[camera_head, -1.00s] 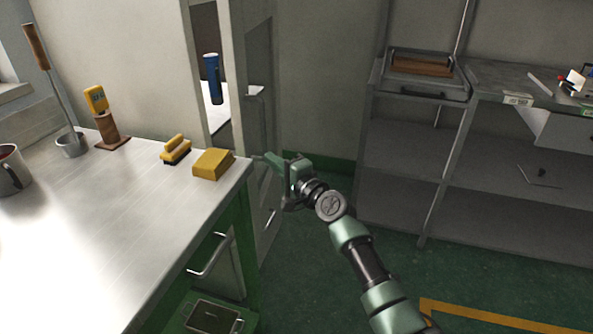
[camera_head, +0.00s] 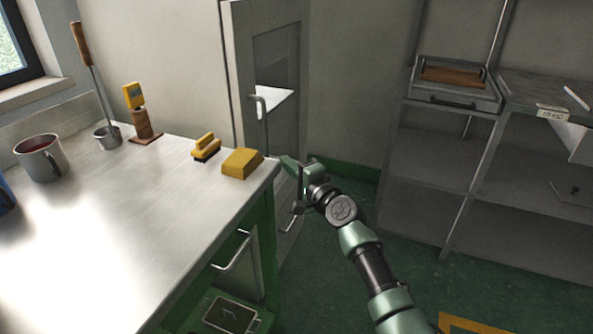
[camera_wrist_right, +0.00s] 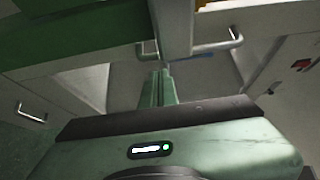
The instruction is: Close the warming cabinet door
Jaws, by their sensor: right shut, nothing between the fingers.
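The warming cabinet door (camera_head: 290,105) is a tall pale grey panel with a dark window and an upright bar handle (camera_head: 264,120), behind the bench's far right corner. It covers the opening, though I cannot tell whether it is fully flush. A white surface shows in its window. My right gripper (camera_head: 288,162) is shut and empty, just right of the bench corner and in front of the cabinet's lower part; contact is unclear. Its closed fingers (camera_wrist_right: 158,88) show in the right wrist view, below a pale vertical edge and a silver handle (camera_wrist_right: 217,48). My left gripper is out of view.
The steel bench (camera_head: 110,220) at left carries a yellow block (camera_head: 242,163), a brush (camera_head: 206,148), a yellow-topped tool (camera_head: 135,97) and a mug (camera_head: 42,160). Grey shelving (camera_head: 430,160) stands at right.

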